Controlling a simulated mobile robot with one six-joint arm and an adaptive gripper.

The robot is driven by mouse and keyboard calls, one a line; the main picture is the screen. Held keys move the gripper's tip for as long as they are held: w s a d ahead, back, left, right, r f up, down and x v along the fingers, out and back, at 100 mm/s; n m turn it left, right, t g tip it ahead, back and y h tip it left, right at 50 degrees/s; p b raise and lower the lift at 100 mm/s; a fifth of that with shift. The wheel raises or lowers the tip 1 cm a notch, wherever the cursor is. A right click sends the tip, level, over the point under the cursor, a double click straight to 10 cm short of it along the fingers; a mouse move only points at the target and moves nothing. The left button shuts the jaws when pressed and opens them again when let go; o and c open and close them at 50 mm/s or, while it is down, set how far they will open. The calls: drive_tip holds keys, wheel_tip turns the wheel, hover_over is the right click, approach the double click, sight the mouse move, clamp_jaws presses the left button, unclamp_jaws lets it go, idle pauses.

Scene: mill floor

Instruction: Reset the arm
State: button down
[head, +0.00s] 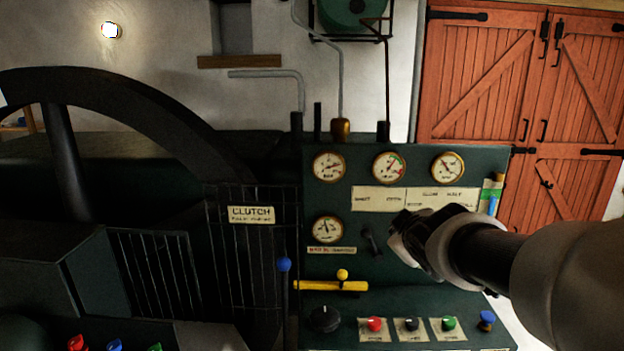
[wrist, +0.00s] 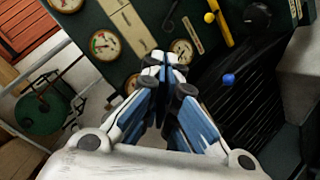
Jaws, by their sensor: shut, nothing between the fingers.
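My gripper (head: 405,232) is at the end of my arm, which reaches in from the right in the head view. It is in front of the dark green control panel (head: 328,255), just right of a small black lever (head: 370,240) and below the white label plates. In the wrist view the fingers of my gripper (wrist: 163,62) are closed together with nothing between them. The panel's gauges (wrist: 105,43) show beyond the fingers. I cannot tell the gap between the fingertips and the panel.
A yellow handle (head: 330,286), a blue-knobbed lever (head: 284,265) and red, black and green buttons (head: 410,324) stick out below. A large flywheel (head: 120,95) and a clutch cage (head: 250,245) stand left. Red wooden doors (head: 490,80) are at back right.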

drive_tip(key=s+a+f+m+g, duration=0.1)
drive_tip(key=s+f+m+g, duration=0.1)
drive_tip(key=s, duration=0.9)
drive_tip(key=s+a+f+m+g, duration=0.1)
drive_tip(key=s+f+m+g, duration=0.2)
drive_tip(key=s, duration=0.9)
drive_tip(key=s+a+f+m+g+y, duration=0.1)
drive_tip(key=s+a+f+m+g, duration=0.1)
drive_tip(key=s+f, duration=0.4)
drive_tip(key=s, duration=0.5)
drive_tip(key=shift+s+m+g, duration=0.15)
drive_tip(key=shift+m+g, duration=0.15)
drive_tip(key=shift+m, duration=0.1)
